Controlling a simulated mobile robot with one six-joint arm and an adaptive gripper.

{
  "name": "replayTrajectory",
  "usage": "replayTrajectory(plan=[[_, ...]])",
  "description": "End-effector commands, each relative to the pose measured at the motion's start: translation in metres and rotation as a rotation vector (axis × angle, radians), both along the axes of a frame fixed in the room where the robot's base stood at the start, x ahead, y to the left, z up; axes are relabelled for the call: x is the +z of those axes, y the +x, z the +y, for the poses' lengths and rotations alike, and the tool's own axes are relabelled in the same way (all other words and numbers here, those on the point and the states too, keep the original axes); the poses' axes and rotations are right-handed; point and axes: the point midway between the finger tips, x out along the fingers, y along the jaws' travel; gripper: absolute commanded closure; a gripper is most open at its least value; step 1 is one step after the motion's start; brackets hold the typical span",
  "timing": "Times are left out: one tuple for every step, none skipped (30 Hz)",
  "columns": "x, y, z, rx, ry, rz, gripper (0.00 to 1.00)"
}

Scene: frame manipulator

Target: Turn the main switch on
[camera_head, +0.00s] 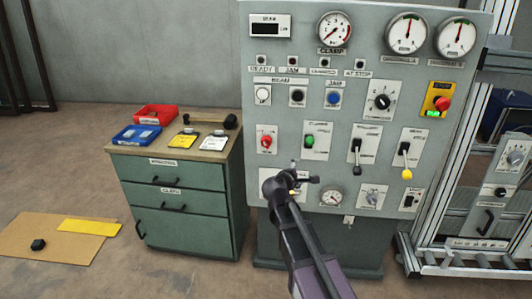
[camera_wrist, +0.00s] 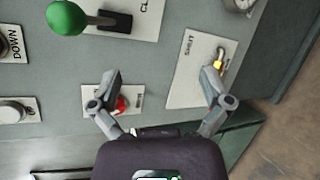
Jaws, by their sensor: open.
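The grey control panel (camera_head: 345,75) carries many switches and gauges, with labels mostly too small to read. A red knob (camera_head: 443,103) sits on a yellow plate at the right, above a green-lit strip. A small red-handled switch (camera_head: 266,141) is at the panel's left; it seems to be the red part (camera_wrist: 121,105) partly behind a finger in the wrist view. I cannot read which is labelled main. My gripper (camera_head: 303,178) is open and empty in front of the panel's lower left. In the wrist view its fingertips (camera_wrist: 162,75) are spread apart.
A green-ball lever (camera_head: 310,141) stands just above my gripper; the wrist view shows a small yellow padlock (camera_wrist: 217,65) near one fingertip. Two more levers (camera_head: 406,174) are at right. A drawer cabinet (camera_head: 185,190) with trays stands left.

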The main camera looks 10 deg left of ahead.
Motion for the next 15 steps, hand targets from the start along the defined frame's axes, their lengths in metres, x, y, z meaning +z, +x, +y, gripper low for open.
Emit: replayTrajectory(plan=[[-0.005,0.011,0.024,0.069,-0.082,-0.022,0.02],[-0.004,0.015,0.037,0.108,-0.133,-0.036,0.02],[-0.001,0.019,0.053,0.157,-0.201,-0.053,0.02],[0.0,0.022,0.065,0.19,-0.248,-0.066,0.02],[0.002,0.024,0.077,0.223,-0.292,-0.078,0.02],[0.003,0.026,0.091,0.261,-0.348,-0.092,0.02],[0.004,0.027,0.1,0.286,-0.384,-0.101,0.02],[0.005,0.028,0.109,0.31,-0.42,-0.111,0.02],[0.006,0.029,0.119,0.335,-0.459,-0.12,0.02],[0.007,0.03,0.126,0.352,-0.486,-0.127,0.02],[0.008,0.03,0.131,0.366,-0.507,-0.133,0.02],[0.009,0.03,0.137,0.38,-0.531,-0.14,0.02],[0.009,0.03,0.141,0.39,-0.545,-0.143,0.02],[0.009,0.03,0.144,0.397,-0.556,-0.145,0.02],[0.01,0.03,0.146,0.403,-0.565,-0.148,0.02]])
